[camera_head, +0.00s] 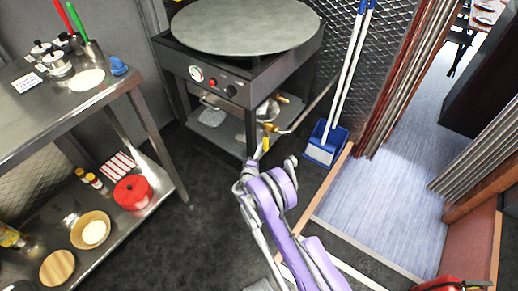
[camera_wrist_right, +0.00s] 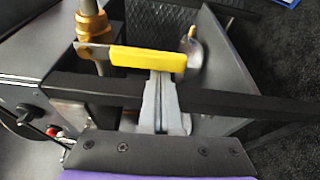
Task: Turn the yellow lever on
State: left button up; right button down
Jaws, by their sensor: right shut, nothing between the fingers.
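The yellow lever (camera_wrist_right: 148,59) lies nearly level across the right wrist view, joined at its left end to a brass valve (camera_wrist_right: 92,22) on a pipe. In the head view the lever (camera_head: 266,144) is small, beside the right front leg of the griddle stand. My right gripper (camera_wrist_right: 160,84) is shut and empty. Its fingertips are at the lower edge of the lever's middle; I cannot tell if they touch it. In the head view this gripper (camera_head: 257,157) is just below the lever. My left gripper is not in view.
The griddle stand (camera_head: 240,95) has a dark frame bar (camera_wrist_right: 230,102) close to my right fingers. A blue dustpan (camera_head: 326,143) with long handles stands to the right. A steel table (camera_head: 60,112) stands at the left. The dark floor between is clear.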

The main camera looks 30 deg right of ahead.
jog(key=shift+s, duration=0.15)
jog(key=shift+s+d+n+g+y+b, duration=0.1)
jog(key=shift+s+d+n+g+b, duration=0.1)
jog(key=shift+s+n+b, duration=0.25)
jog(key=shift+s+d+n+g+y+b, duration=0.1)
jog(key=shift+s+d+n+g, duration=0.1)
jog(key=shift+s+n, duration=0.3)
jog(key=shift+s+d+n+g+y+b, duration=0.1)
jog(key=shift+s+d+n+g+b, duration=0.15)
jog(key=shift+n, duration=0.4)
jog(key=s+d+r+n+g+b, duration=0.1)
jog(key=s+d+r+n+g, duration=0.1)
jog(key=s+r+n+g, duration=0.3)
jog(key=shift+s+d+r+n, duration=0.3)
jog(key=shift+s+r+n, duration=0.7)
jog(key=shift+n, duration=1.3)
jog(key=shift+w+r, duration=0.2)
jog(key=shift+r, duration=0.05)
jog(key=shift+a, duration=0.1)
